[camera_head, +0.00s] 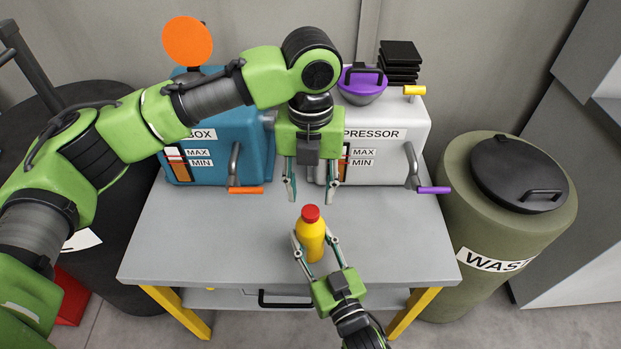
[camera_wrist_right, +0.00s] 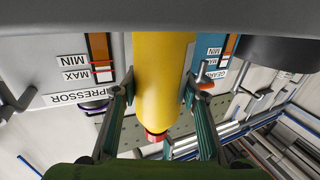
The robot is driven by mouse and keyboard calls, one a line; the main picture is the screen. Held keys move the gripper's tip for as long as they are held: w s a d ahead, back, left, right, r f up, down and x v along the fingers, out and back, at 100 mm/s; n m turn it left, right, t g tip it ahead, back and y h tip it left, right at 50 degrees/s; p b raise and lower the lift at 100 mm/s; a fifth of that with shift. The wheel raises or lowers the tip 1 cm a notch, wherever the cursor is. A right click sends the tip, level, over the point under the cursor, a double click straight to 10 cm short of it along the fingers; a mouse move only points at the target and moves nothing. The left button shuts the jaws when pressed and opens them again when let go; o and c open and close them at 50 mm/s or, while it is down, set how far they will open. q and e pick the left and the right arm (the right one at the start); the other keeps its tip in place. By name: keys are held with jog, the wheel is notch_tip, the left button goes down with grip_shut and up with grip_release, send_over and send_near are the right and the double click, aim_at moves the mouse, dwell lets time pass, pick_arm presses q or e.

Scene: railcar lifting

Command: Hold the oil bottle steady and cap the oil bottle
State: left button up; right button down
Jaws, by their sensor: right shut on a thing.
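The yellow oil bottle (camera_head: 311,241) stands upright near the front middle of the grey table. Its red cap (camera_head: 311,214) sits on top of the bottle; how tightly cannot be told. My right gripper (camera_head: 314,240) is shut on the bottle's sides from the front. In the right wrist view the bottle (camera_wrist_right: 163,75) lies between the two fingers, with the red cap (camera_wrist_right: 156,137) at its end. My left gripper (camera_head: 311,198) points down just behind and above the cap. Its fingers are apart, with nothing between them.
Behind stand a blue box (camera_head: 205,140) and a white compressor (camera_head: 410,122), with a purple funnel-like bowl (camera_head: 361,88) on top. Their handles stick out over the table (camera_head: 190,245). A green waste drum (camera_head: 452,215) is at the right. The table's left and right sides are clear.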

aim_at(310, 211)
pick_arm(q)
jog(key=n, duration=0.7)
jog(key=shift+r, duration=0.3)
jog(key=n, duration=0.6)
jog(key=shift+r+n, duration=0.3)
jog(key=shift+n, duration=0.1)
jog(key=n, duration=0.6)
jog(key=shift+r+n, duration=0.25)
jog(key=shift+n, duration=0.15)
jog(key=n, duration=0.3)
jog(key=shift+r, duration=0.15)
jog(key=n, duration=0.4)
jog(key=shift+r+n, duration=0.15)
jog(key=shift+n, duration=0.15)
jog(key=shift+f, duration=4)
